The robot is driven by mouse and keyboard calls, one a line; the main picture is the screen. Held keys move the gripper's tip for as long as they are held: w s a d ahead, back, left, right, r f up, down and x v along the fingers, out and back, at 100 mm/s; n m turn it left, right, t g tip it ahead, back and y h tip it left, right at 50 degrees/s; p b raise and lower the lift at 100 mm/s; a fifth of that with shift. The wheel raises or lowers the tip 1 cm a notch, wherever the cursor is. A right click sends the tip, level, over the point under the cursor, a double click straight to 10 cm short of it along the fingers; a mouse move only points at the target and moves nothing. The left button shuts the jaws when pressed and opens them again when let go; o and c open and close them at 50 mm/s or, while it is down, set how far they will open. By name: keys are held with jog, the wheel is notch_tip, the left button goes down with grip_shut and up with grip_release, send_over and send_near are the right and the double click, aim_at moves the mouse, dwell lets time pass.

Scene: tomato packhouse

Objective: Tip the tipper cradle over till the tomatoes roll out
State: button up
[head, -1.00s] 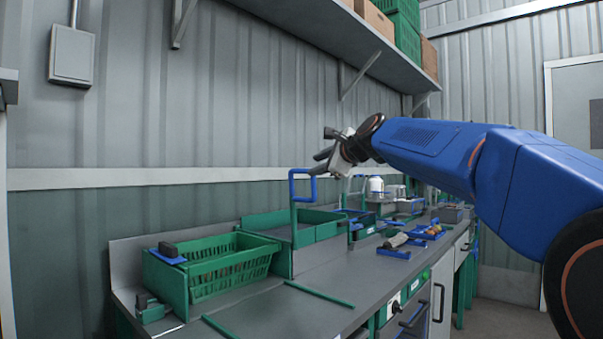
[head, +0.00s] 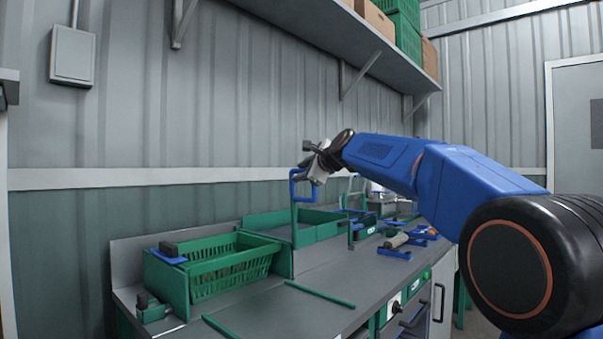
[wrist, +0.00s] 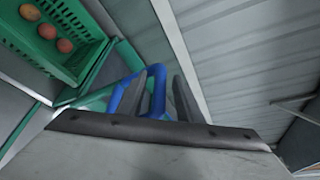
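The tipper cradle (head: 172,283) has green side panels and holds a green slatted crate (head: 232,277) at the left of the bench, sitting level. A blue loop handle (head: 292,184) stands on a green post at the cradle's right side. In the wrist view several red tomatoes lie in the crate (wrist: 75,70) at upper left. My gripper (head: 306,172) is at the blue handle. In the wrist view its fingers (wrist: 172,97) are apart, with one side of the blue loop (wrist: 157,70) seen between them. Contact cannot be told.
A green-walled tray (head: 318,232) adjoins the cradle on the right. Two green strips (head: 320,295) lie on the grey bench (head: 275,315). Blue holders with tools (head: 394,252) sit further right. A shelf (head: 320,30) with boxes hangs above.

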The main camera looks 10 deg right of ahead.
grip_shut()
